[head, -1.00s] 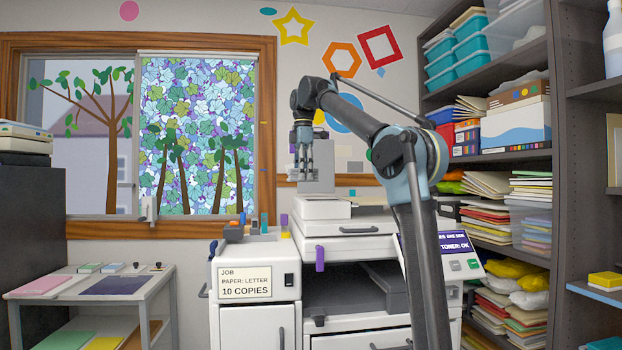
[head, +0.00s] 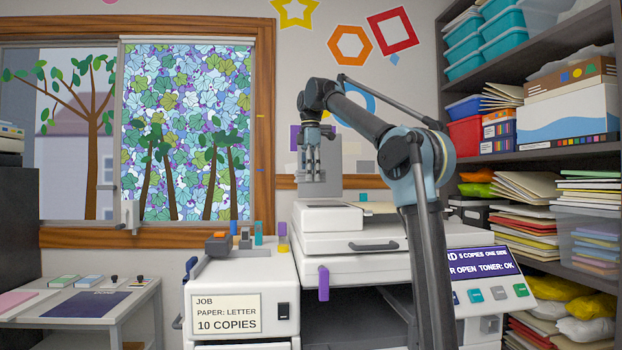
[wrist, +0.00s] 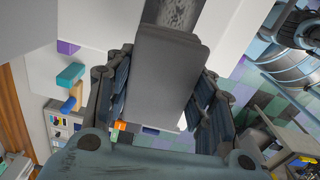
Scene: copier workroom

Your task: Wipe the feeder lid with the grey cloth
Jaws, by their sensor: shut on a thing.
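My gripper (head: 312,172) hangs fingers-down above the white feeder lid (head: 328,218) on top of the copier. In the wrist view my gripper (wrist: 160,95) is shut on a smooth grey slab, which looks like the folded grey cloth (wrist: 168,75). The cloth is hard to make out in the head view, against a grey upright panel. It seems to be held above the lid, but I cannot tell the gap. A mottled dark grey strip (wrist: 180,13) shows just past the cloth in the wrist view; part is hidden behind the cloth.
The copier's side unit (head: 240,285) stands left of the lid, with small coloured items on top. A purple latch (head: 323,283) hangs at the copier's front. The control panel (head: 488,280) is at the right. Full shelves (head: 530,160) stand along the right, and a low table (head: 95,305) at the left.

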